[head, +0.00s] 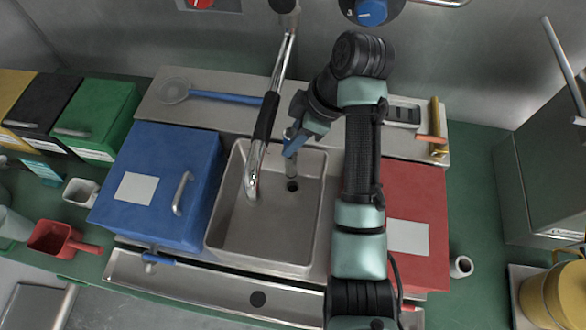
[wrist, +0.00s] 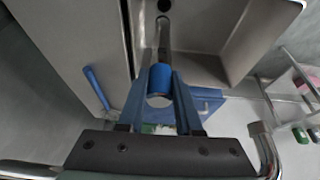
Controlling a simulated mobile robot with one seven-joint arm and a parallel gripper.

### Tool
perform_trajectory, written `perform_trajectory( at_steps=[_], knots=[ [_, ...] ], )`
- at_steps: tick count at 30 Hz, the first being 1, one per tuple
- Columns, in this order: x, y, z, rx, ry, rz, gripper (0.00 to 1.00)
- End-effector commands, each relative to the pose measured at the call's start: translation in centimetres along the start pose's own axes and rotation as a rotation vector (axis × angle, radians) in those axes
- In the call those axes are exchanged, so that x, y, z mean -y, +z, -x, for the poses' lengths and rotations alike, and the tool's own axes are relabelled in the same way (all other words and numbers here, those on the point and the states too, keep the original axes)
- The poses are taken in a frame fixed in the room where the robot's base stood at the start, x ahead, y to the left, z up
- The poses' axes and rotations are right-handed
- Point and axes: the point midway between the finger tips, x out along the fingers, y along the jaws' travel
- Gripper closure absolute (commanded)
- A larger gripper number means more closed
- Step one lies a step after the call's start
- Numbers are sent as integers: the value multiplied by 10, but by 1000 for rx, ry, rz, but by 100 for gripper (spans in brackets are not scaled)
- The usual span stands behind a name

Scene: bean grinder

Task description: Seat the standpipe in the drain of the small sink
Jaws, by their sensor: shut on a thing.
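The small sink (head: 232,225) is a grey basin in the counter, with a dark drain hole (head: 292,186) in its floor toward the back right. My gripper (head: 293,145) is over the sink's back part. In the wrist view, my gripper (wrist: 160,88) is shut on the blue collar of the standpipe (wrist: 161,77). The standpipe's grey tube (head: 291,166) points down toward the drain. In the wrist view its far end is close to the drain hole (wrist: 163,5) and appears apart from it. Exact height above the drain cannot be told.
A tap spout (head: 254,165) with a black grip hangs over the sink, left of my gripper. A blue bin (head: 140,215) stands left of the sink and a red bin (head: 425,195) right. A blue-handled strainer (head: 175,92) lies on the back ledge.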

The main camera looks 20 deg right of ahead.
Motion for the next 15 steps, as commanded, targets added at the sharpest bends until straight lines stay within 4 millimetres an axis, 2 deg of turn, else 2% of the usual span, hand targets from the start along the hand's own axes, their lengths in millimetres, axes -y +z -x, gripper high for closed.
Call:
perform_trajectory(
  at_steps=[3,6,11,15],
  knots=[
    [2,11,-25,1,-9,-5,100],
    [2,18,-41,1,-6,-3,100],
    [1,22,-53,0,-3,-1,100],
    [2,30,-70,1,-6,-2,100]
  ],
)
